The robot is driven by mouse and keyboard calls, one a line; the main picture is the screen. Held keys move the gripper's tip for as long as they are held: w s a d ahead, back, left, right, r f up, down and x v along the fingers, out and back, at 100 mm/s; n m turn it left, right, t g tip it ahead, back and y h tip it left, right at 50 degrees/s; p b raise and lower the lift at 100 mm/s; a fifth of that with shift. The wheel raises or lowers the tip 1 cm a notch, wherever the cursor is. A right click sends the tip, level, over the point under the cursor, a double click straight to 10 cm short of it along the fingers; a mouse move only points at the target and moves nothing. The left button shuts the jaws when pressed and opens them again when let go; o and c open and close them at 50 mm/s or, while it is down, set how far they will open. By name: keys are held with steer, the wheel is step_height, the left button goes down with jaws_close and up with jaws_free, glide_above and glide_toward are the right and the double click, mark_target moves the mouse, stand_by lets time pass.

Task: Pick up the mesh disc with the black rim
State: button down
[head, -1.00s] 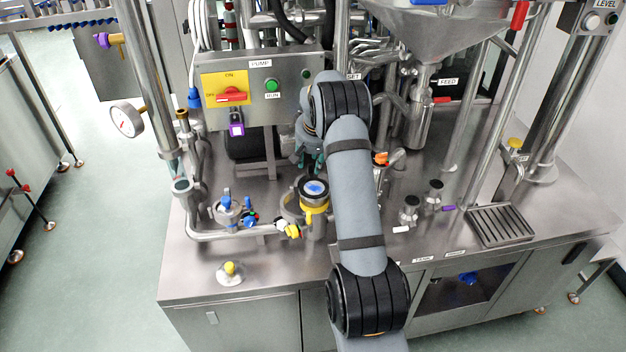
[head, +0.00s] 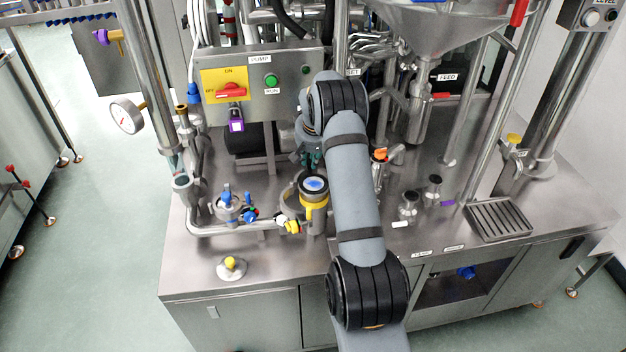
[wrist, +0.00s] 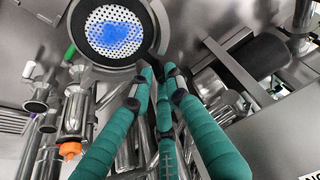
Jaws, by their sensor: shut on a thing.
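The mesh disc with the black rim (head: 314,185) shows a white perforated face with a blue middle. It sits at the top of a yellow-collared fitting (head: 313,203) in the head view. In the wrist view the disc (wrist: 113,32) is at the top, close to the fingertips. My gripper (head: 313,159) is just behind the disc in the head view. Its green fingers (wrist: 157,72) are drawn together at the near edge of the black rim, shut on it. The exact contact is partly hidden by the fingers.
A pump control box (head: 262,90) stands behind on the left. A blue-handled valve (head: 228,203) is left of the disc, and an orange-topped fitting (head: 380,155) is to the right. Small metal cylinders (head: 409,205) stand farther right. The front left worktop is mostly bare.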

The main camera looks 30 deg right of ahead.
steer(key=shift+r, duration=0.1)
steer(key=shift+w+r, duration=0.1)
steer(key=shift+r, duration=0.15)
steer(key=v, duration=0.1)
steer(key=b+v, duration=0.2)
steer(key=shift+w+d+r, duration=0.1)
steer(key=shift+d+r, duration=0.15)
steer(key=shift+r, duration=0.1)
steer(key=s+d+r+b, duration=0.1)
steer(key=s+r+b, duration=0.4)
steer(key=s, duration=0.6)
steer(key=shift+r, duration=0.9)
steer(key=shift+d, duration=0.15)
